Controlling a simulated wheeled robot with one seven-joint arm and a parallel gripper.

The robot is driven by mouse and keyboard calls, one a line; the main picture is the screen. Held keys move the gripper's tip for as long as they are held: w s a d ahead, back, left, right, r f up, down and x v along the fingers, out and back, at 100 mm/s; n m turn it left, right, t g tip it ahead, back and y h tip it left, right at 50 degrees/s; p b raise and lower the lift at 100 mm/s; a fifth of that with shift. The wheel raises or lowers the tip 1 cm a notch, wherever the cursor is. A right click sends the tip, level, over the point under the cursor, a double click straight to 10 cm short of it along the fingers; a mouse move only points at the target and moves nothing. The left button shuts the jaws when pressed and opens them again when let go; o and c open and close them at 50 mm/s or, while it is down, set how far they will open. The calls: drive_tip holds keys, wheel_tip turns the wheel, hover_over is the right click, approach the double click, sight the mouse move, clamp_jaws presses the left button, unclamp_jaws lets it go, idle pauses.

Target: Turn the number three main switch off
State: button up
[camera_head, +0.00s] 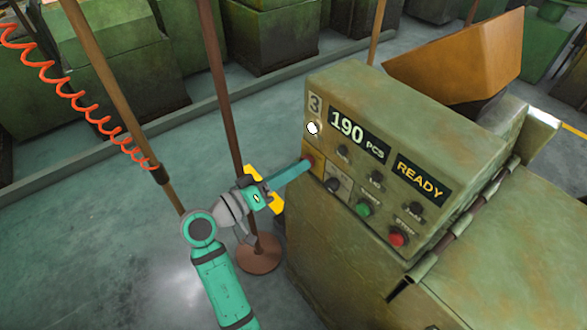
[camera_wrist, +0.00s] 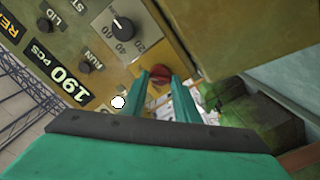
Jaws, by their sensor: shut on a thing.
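The control box (camera_head: 410,115) of machine 3 stands at the right in the head view, with a "3" plate (camera_head: 315,103) at its upper left corner. The red main switch (camera_head: 308,161) sits on a yellow plate at the panel's lower left edge, partly covered by my fingertips. My gripper (camera_head: 303,166) reaches it from the left. In the wrist view the red switch knob (camera_wrist: 159,74) lies between the two teal fingertips of my gripper (camera_wrist: 161,80), which are shut on it. The knob's exact angle is hard to tell.
A black dial (camera_wrist: 122,29) is beside the switch. The panel also has a green button (camera_head: 363,209), a red button (camera_head: 398,239), small black knobs, and displays reading "190 PCS" and "READY". A brown post (camera_head: 225,90) stands behind my wrist. An orange hopper (camera_head: 460,55) is at the back right.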

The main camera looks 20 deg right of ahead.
drive_tip(key=shift+n, duration=0.3)
drive_tip(key=n, duration=1.7)
drive_tip(key=shift+f, duration=0.15)
idle(0.4)
drive_tip(key=o, duration=1)
drive_tip(key=shift+s, duration=0.1)
drive_tip(key=shift+o, duration=0.2)
drive_tip(key=v, duration=1)
drive_tip(key=shift+a, duration=0.4)
drive_tip(key=shift+s, duration=0.1)
